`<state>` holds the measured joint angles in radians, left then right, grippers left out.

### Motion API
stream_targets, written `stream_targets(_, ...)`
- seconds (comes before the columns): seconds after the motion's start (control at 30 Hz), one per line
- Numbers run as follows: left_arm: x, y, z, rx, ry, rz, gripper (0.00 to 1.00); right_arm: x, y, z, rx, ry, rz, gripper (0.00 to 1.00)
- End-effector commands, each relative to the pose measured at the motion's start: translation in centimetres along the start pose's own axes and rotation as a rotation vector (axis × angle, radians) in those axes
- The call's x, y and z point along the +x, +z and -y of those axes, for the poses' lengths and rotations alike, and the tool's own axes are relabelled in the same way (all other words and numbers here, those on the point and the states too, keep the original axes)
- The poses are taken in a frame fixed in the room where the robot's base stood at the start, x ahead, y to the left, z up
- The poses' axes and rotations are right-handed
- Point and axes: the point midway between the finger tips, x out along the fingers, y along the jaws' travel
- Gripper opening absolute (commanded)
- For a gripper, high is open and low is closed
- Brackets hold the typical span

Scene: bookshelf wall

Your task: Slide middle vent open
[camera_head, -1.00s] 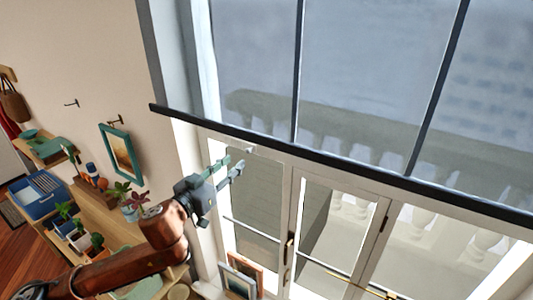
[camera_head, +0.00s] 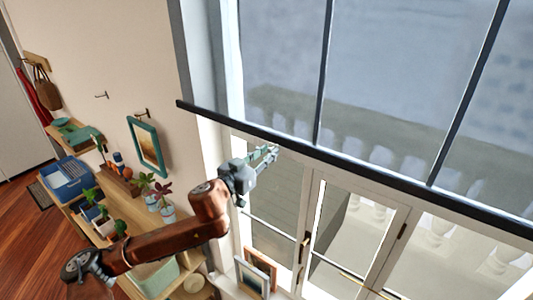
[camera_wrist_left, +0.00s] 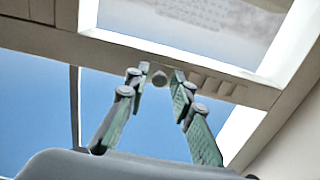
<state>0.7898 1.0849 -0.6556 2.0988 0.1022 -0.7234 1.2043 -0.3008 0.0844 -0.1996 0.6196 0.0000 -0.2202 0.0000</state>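My left gripper (camera_head: 270,154) is raised to the top of the white door frame, just under the dark window beam. In the left wrist view the two green-padded fingers (camera_wrist_left: 160,74) are apart and point at a pale frame bar. A row of slots like a vent (camera_wrist_left: 213,84) lies on the bar to the right of the fingers. In the head view the vent is too small to make out. My right gripper is not in view.
The dark window beam (camera_head: 345,166) runs above the glass doors (camera_head: 345,235). Picture frames (camera_head: 252,277) lean below the gripper.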

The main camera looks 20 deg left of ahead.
Motion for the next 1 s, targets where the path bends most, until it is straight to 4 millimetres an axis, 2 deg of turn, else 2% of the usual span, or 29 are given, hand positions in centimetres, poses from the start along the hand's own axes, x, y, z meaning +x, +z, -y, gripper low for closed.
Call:
stream_targets(0.3, 0.0, 0.0, 0.0, 0.000, -0.001, 0.000, 0.00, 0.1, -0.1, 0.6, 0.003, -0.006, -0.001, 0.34)
stream_targets(0.8, 0.0, 0.0, 0.0, 0.000, -0.001, 0.000, 0.00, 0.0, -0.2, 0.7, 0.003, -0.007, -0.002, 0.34)
stream_targets(1.0, 0.0, 0.0, -1.2, -0.004, 0.002, 0.000, 0.00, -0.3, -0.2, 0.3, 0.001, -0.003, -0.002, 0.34)
